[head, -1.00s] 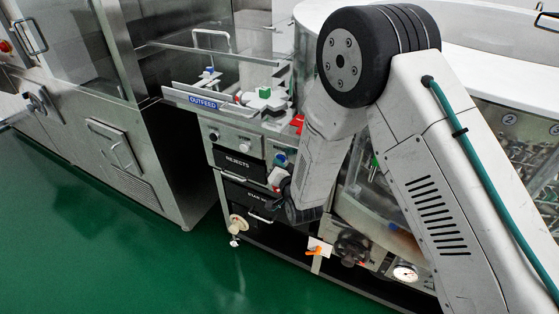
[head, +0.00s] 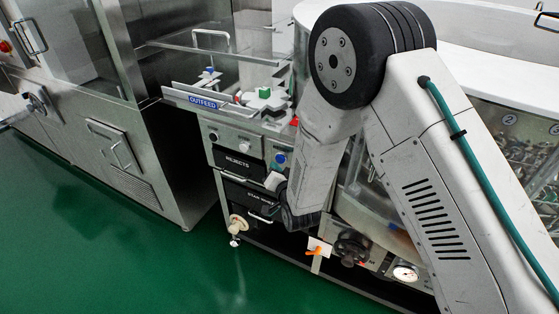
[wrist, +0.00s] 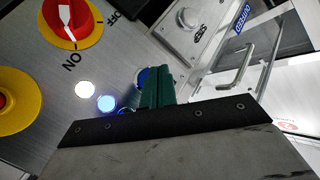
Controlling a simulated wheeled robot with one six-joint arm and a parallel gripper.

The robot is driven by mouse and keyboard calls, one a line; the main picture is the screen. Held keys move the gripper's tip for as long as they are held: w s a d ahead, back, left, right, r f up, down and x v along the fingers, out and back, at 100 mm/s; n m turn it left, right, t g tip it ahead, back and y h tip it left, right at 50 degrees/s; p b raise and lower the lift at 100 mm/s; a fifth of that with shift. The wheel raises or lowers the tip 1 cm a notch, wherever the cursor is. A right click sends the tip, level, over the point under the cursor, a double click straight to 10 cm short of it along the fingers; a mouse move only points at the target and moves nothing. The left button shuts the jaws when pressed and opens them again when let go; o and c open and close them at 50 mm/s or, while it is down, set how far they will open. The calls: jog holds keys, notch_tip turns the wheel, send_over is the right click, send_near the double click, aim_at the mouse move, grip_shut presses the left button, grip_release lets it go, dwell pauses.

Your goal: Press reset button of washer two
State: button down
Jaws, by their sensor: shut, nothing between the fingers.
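In the wrist view, a steel control panel (wrist: 118,55) fills the upper left. On it are a lit white button (wrist: 86,89) and a lit blue button (wrist: 106,103). Another blue round part (wrist: 142,76) is partly hidden behind my fingers. I can read no reset label or washer number beside these. My gripper (wrist: 157,88) has its green fingers closed together and empty, just right of the lit blue button; I cannot tell if they touch anything. In the head view, a blue button (head: 280,158) shows on the outfeed cabinet; my fingertips are not clear there.
A red and yellow ON/OFF rotary switch (wrist: 70,18) and a yellow-ringed red button (wrist: 14,101) sit on the same panel. The head view shows the OUTFEED sign (head: 203,103), a REJECTS drawer (head: 238,162) and a gauge (head: 404,272). Green floor (head: 90,240) is clear at left.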

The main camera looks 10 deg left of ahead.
jog(key=s, duration=0.1)
jog(key=s+a, duration=0.1)
jog(key=s, duration=0.2)
jog(key=shift+s+a, duration=0.2)
jog(key=shift+a, duration=0.1)
jog(key=shift+f, duration=0.1)
dwell(0.4)
jog(key=s+d+f+n+g+h, duration=0.3)
jog(key=s+d+f+g, duration=0.1)
jog(key=s+f+g, duration=0.35)
jog(key=s+d+r+g+h, duration=0.1)
jog(key=s+d+r+g, duration=0.1)
jog(key=s+d+r, duration=0.6)
jog(key=s+d+r+g+h, duration=0.1)
jog(key=s+d+r+g, duration=0.1)
jog(key=s+d+r, duration=0.6)
jog(key=s+d+r+g+h, duration=0.2)
jog(key=s+d+r, duration=0.7)
jog(key=d+r, duration=0.9)
jog(key=shift+r+m, duration=0.3)
jog(key=shift+r, duration=0.6)
